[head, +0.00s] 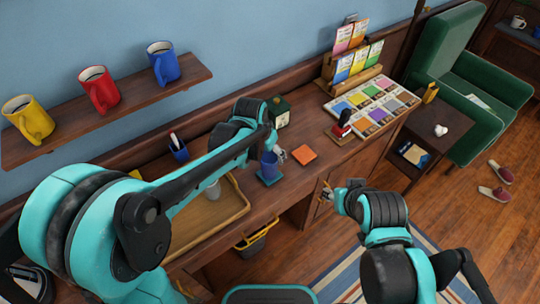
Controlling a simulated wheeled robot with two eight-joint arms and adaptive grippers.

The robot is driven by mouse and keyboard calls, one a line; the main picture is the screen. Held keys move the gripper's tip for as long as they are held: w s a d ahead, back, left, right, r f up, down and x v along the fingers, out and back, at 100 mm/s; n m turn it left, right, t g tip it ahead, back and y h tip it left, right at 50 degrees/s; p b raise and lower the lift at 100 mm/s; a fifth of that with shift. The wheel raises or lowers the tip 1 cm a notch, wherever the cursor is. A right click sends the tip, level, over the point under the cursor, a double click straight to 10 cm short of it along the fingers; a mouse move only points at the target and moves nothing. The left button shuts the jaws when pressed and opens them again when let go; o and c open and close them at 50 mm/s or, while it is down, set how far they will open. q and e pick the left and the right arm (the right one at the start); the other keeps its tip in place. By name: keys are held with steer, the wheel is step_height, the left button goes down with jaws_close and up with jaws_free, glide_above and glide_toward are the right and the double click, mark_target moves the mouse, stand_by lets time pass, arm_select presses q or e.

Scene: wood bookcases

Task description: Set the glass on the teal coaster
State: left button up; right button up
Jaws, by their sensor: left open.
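A blue glass (268,164) stands upright on a small teal-blue square coaster (270,180) on the wooden desk. My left gripper (280,155) is open just behind and to the right of the glass's upper part. I cannot tell whether it touches the glass. The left wrist hides part of the area above the glass. My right gripper (327,194) is low in front of the desk's edge, away from the glass. Its fingers are too small to tell whether they are open.
An orange coaster (303,154) lies right of the glass. A dark green box (280,112) stands behind, and a red-based stamp (342,128) and a colour-swatch tray (365,105) stand farther right.

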arm_select(q)
steer(key=v, duration=0.4)
steer(key=shift+s+a+p, duration=0.1)
steer(key=shift+a+p, duration=0.1)
steer(key=shift+p, duration=0.2)
steer(key=s+a+r+n+t, duration=0.2)
steer(key=s+a+n, duration=0.1)
steer(key=s+a, duration=0.5)
steer(key=s+a+r+n+t+y, duration=0.1)
steer(key=s+a+r+n+t, duration=0.1)
steer(key=s+a, duration=0.6)
steer(key=shift+s+n+y, duration=0.3)
steer(key=shift+s+n, duration=0.05)
steer(key=shift+n, duration=0.15)
steer(key=shift+f+b, duration=0.4)
